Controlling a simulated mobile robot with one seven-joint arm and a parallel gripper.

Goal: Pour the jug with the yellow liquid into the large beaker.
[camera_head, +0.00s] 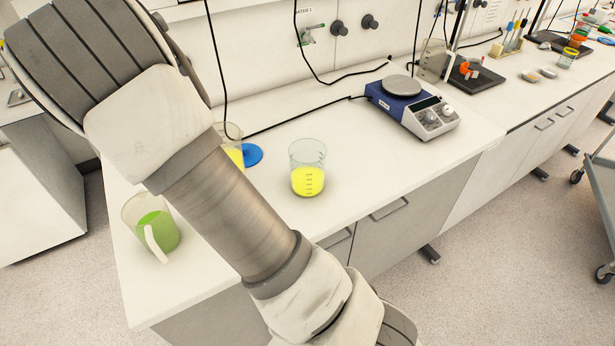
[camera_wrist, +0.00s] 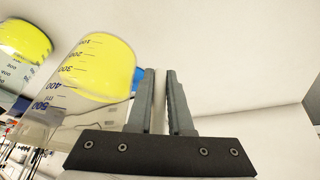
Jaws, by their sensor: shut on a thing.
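The jug with yellow liquid (camera_head: 236,156) is mostly hidden behind my arm in the head view. It is close up in the wrist view (camera_wrist: 97,68), which looks upside down, with dark scale marks on its clear wall. My gripper (camera_wrist: 158,90) is shut on the pale handle of this jug; the head view hides the gripper. The large beaker (camera_head: 308,172) is clear, upright and holds some yellow liquid. It stands on the bench to the right of the jug, apart from it. A second vessel with yellow liquid, probably this beaker, shows at the wrist view's left edge (camera_wrist: 22,45).
A jug with green liquid (camera_head: 152,224) stands at the bench's left end. A blue disc (camera_head: 253,154) lies by the yellow jug. A blue hotplate stirrer (camera_head: 412,108) with a cable stands right of the beaker. The white bench (camera_head: 215,255) is clear around the beaker.

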